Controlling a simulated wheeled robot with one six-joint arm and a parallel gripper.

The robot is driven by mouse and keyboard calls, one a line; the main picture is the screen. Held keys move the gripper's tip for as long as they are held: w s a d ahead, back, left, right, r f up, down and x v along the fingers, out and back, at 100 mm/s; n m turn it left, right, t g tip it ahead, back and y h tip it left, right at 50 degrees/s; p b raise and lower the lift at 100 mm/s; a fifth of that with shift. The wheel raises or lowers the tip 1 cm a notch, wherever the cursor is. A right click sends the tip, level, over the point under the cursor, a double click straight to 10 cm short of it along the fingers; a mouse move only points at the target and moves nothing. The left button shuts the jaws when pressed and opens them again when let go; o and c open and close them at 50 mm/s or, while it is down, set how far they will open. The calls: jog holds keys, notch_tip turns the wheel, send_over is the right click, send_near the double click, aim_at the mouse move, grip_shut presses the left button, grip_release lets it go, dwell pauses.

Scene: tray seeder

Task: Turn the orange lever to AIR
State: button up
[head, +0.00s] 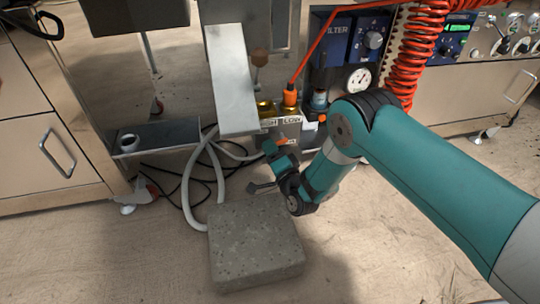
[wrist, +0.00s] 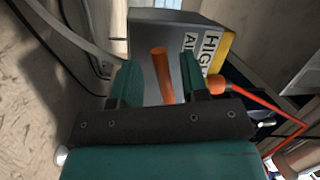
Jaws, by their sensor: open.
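The orange lever (wrist: 162,76) stands out from a grey valve box (wrist: 150,28) in the wrist view. My gripper (wrist: 166,82) is open, with one teal finger on each side of the lever and gaps visible between them. The box has a yellow edge and white labels; one reads HIGH and the other begins with "AI", its rest hidden. In the head view, my gripper (head: 276,155) is low in front of the box, and a small orange part, probably the lever (head: 281,142), shows beside the fingers. The lever's far end and pivot are not clear.
A grey sloping metal chute (head: 232,80) hangs above left of the box. A stone block (head: 255,245) lies on the floor below my gripper. Pale hoses (head: 188,190) loop at left. A red air line (wrist: 268,108) runs close to the right finger.

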jog(key=shift+w+a+r, duration=0.15)
jog(key=shift+w+a, duration=0.05)
jog(key=shift+w, duration=0.1)
grip_shut()
jog(key=shift+a+r+m+t+h+b, duration=0.1)
jog(key=shift+r+m+t+h+b, duration=0.2)
jog(key=shift+m, duration=0.75)
jog(key=shift+a+r+m+t+h+b, duration=0.15)
jog(key=shift+r+m, duration=0.25)
jog(key=shift+m, duration=0.65)
jog(key=shift+d, duration=0.1)
grip_release()
jog(key=shift+s+p, duration=0.1)
jog(key=shift+p, duration=0.35)
